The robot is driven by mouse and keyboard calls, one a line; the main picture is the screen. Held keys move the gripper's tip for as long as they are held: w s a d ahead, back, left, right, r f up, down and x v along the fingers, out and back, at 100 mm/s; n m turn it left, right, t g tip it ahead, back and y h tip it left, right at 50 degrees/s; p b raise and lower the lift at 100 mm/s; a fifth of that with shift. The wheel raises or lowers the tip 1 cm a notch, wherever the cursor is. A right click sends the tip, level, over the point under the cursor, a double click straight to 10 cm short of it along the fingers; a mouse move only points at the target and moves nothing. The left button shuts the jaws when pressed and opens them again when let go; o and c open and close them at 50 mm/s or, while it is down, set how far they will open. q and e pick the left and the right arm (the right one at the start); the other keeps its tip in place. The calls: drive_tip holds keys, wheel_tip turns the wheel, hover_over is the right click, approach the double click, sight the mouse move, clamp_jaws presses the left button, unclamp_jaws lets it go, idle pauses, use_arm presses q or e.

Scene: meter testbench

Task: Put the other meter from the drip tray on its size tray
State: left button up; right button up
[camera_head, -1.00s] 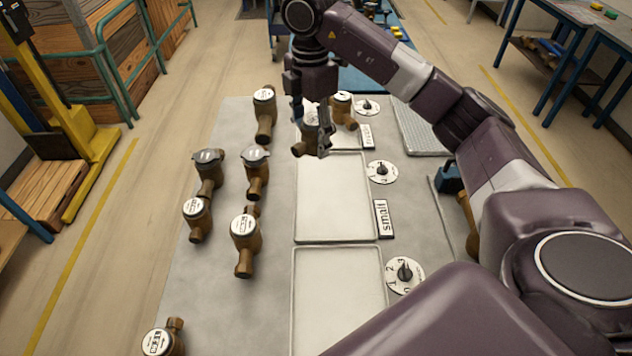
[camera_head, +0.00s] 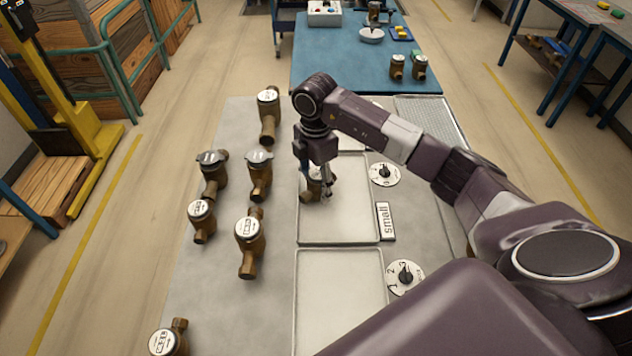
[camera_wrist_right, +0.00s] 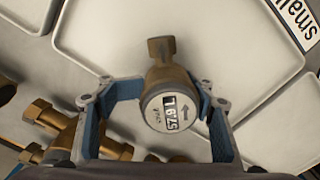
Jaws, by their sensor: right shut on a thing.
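My right gripper (camera_head: 322,194) is shut on a brass meter (camera_head: 312,188) with a round white face, over the left part of the tray beside the "small" label (camera_head: 385,220). In the right wrist view, the meter (camera_wrist_right: 165,82) is between the two fingers of my right gripper (camera_wrist_right: 158,95), its counter face toward the camera. That view also shows the small tray (camera_wrist_right: 215,35) beneath it. I cannot tell whether the meter touches the small tray (camera_head: 345,232). The grey ribbed drip tray (camera_head: 432,115) at the back right shows no meter on its visible part. My left gripper is out of view.
Several brass meters, such as one at the back (camera_head: 268,112) and one nearer (camera_head: 249,240), stand left of the trays. An empty tray (camera_head: 340,285) lies in front. Numbered dials (camera_head: 385,174) sit to the right. A blue table (camera_head: 350,60) stands behind.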

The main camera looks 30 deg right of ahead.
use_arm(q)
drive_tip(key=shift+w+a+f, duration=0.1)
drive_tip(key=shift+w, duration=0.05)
use_arm(e)
drive_tip(key=o, duration=1.2)
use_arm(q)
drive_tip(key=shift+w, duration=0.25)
use_arm(e)
drive_tip(key=shift+o, duration=1.3)
wheel_tip(320, 180, up, 11)
drive_tip(key=b, duration=0.2)
drive_tip(key=shift+b, duration=0.4)
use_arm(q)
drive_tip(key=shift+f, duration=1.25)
use_arm(e)
drive_tip(key=shift+r, duration=0.6)
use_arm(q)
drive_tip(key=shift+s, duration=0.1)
use_arm(e)
drive_tip(key=shift+f, duration=0.1)
